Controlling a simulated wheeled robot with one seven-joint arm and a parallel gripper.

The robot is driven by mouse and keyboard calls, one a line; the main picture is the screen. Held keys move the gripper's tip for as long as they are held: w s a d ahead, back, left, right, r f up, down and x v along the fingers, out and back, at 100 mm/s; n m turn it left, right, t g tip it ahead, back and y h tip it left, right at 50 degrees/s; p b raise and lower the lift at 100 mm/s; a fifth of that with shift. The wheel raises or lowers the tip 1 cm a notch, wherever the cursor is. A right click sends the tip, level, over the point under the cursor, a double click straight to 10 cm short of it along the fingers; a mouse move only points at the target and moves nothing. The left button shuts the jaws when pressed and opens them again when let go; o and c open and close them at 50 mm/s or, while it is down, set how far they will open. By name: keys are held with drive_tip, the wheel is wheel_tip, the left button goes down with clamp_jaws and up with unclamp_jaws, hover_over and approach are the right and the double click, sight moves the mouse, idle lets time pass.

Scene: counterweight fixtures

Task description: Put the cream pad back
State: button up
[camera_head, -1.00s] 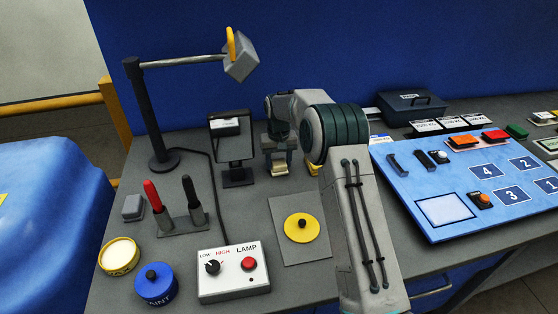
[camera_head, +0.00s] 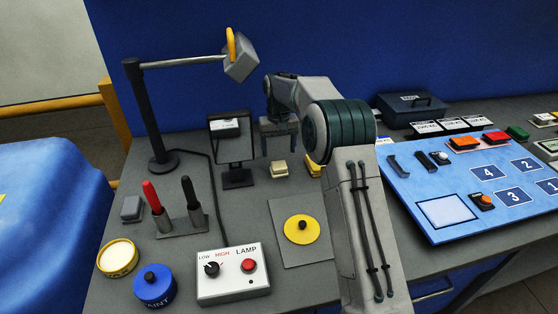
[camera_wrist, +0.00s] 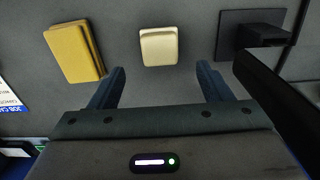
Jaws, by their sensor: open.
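The cream pad (camera_head: 279,169) lies on the grey bench, to the right of the small dark-framed stand. A yellow pad (camera_wrist: 74,52) lies to the left of the cream pad in the wrist view; in the head view the yellow pad (camera_head: 314,167) is partly hidden by my arm.
The framed stand (camera_head: 232,150) is close by the cream pad; its base (camera_wrist: 250,35) shows in the wrist view. A lamp post (camera_head: 150,110) with an overhanging arm stands left. A grey plate (camera_head: 290,255) with a yellow disc, a LAMP box (camera_head: 232,285) and a blue panel (camera_head: 425,175) are nearer.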

sight(279, 163)
drive_tip(key=s+d+r, duration=0.4)
drive_tip(key=s+r, duration=0.4)
drive_tip(key=r, duration=0.4)
drive_tip(key=s+d+r+t, duration=0.1)
drive_tip(key=s+d+r, duration=0.15)
drive_tip(key=s, duration=0.35)
drive_tip(key=s+d+r+t, duration=0.1)
drive_tip(key=s+d, duration=0.2)
drive_tip(key=s, duration=0.2)
drive_tip(key=s+d+f+m, duration=0.1)
drive_tip(key=s+d+f, duration=0.1)
drive_tip(key=s, duration=0.8)
drive_tip(key=s+d+f+m+t, duration=0.1)
drive_tip(key=s+f, duration=0.3)
drive_tip(key=s, duration=0.7)
drive_tip(key=shift+s+d, duration=0.15)
drive_tip(key=shift+d, duration=0.6)
